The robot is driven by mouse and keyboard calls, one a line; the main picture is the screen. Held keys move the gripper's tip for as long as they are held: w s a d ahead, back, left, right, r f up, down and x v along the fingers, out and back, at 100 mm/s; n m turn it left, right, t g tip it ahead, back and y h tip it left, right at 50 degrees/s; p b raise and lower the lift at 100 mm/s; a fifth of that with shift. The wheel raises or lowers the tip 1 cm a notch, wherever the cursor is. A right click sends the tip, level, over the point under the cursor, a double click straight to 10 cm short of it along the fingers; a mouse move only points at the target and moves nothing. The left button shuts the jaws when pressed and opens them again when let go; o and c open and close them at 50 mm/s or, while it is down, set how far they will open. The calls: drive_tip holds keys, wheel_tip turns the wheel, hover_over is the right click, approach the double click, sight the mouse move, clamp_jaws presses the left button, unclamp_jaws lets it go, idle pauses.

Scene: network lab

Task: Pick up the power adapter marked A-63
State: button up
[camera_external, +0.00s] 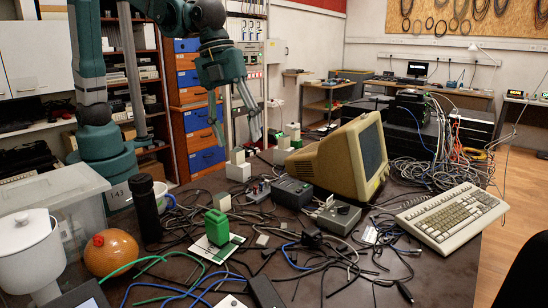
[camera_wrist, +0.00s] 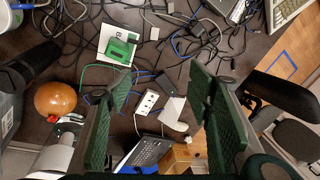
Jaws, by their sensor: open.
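No marking A-63 is legible in either view, so I cannot tell which item is the adapter. Several small pale and dark blocks that could be adapters lie among the cables, such as a pale block (camera_external: 222,202), a small white block (camera_external: 262,240) and a black block (camera_external: 265,293). A green block (camera_external: 216,228) stands on a white card; it also shows in the wrist view (camera_wrist: 119,50). My gripper (camera_external: 237,128) is open and empty, above the back of the table. In the wrist view its fingers (camera_wrist: 160,88) are wide apart with nothing between them.
A beige monitor (camera_external: 335,165) and keyboard (camera_external: 452,217) stand on the right. A black cylinder (camera_external: 146,210), mug (camera_external: 164,196), orange ball (camera_external: 111,254) and white container (camera_external: 28,255) stand on the left. Tangled cables cover much of the dark table (camera_external: 425,283).

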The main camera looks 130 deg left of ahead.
drive_tip(key=w+a+f+m+g, duration=0.1)
drive_tip(key=w+a+f+m, duration=0.4)
drive_tip(key=w+f, duration=0.55)
drive_tip(key=m+g, duration=0.2)
drive_tip(key=m, duration=0.1)
hover_over(313, 231)
drive_tip(key=f, duration=1.2)
drive_tip(key=shift+d+f, duration=0.1)
drive_tip(key=shift+d, duration=0.2)
drive_tip(key=shift+w+a+f, duration=0.15)
drive_tip(key=shift+a+f, duration=0.05)
drive_tip(key=shift+f, duration=0.4)
drive_tip(key=shift+f, duration=1.3)
drive_tip(key=shift+f+b, duration=0.5)
drive_tip(key=shift+f, duration=2.05)
